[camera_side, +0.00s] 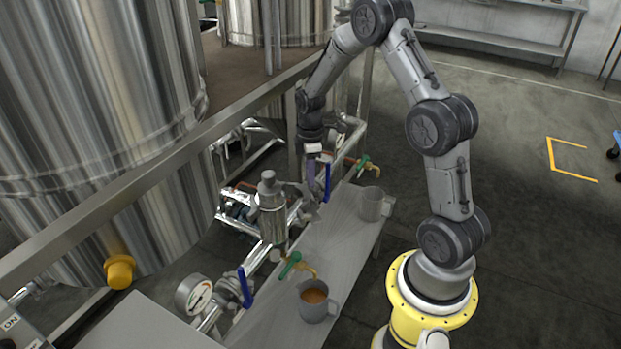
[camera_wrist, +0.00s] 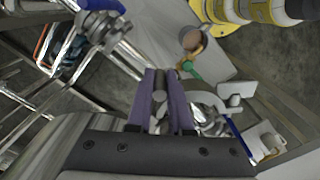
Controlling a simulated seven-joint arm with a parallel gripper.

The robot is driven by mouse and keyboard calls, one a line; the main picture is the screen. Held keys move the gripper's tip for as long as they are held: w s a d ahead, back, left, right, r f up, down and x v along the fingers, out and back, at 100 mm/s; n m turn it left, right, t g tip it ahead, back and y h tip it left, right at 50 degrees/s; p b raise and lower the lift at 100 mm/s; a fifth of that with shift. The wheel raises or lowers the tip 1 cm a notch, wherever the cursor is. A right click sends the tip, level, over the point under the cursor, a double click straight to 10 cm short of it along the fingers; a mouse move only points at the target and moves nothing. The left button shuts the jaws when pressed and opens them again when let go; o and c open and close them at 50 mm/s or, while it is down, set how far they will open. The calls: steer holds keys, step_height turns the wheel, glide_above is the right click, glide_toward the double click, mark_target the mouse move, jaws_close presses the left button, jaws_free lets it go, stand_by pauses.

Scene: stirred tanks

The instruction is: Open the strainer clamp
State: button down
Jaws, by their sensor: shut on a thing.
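The strainer (camera_side: 270,210) is an upright steel cylinder on the pipe run, left of my gripper in the side view. My gripper (camera_side: 311,178) points down with purple fingers over the pipework beside it. In the wrist view, my gripper (camera_wrist: 164,78) is closed around a small metal part (camera_wrist: 160,104), mostly hidden between the fingers; it looks like part of the clamp. A curved grey piece (camera_wrist: 208,97), which may be a clamp half, lies right of the fingers. I cannot tell clearly whether the clamp is open.
A blue valve handle (camera_side: 327,183) stands close right of my fingers; another (camera_side: 245,287) is lower left, near a gauge (camera_side: 194,295). A mug of brown liquid (camera_side: 316,310) and a grey mug (camera_side: 373,208) stand on the shelf. A rail (camera_side: 150,190) runs behind.

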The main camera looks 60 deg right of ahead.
steer(key=w+d+n, duration=0.3)
steer(key=w+n, duration=0.3)
steer(key=n, duration=0.5)
steer(key=shift+w+r, duration=0.15)
steer(key=shift+w, duration=0.25)
stand_by(0.7)
steer(key=shift+w+n, duration=0.1)
steer(key=shift+n, duration=0.2)
steer(key=c, duration=0.8)
jaws_free()
steer(key=shift+c, duration=0.2)
step_height(320, 180, up, 14)
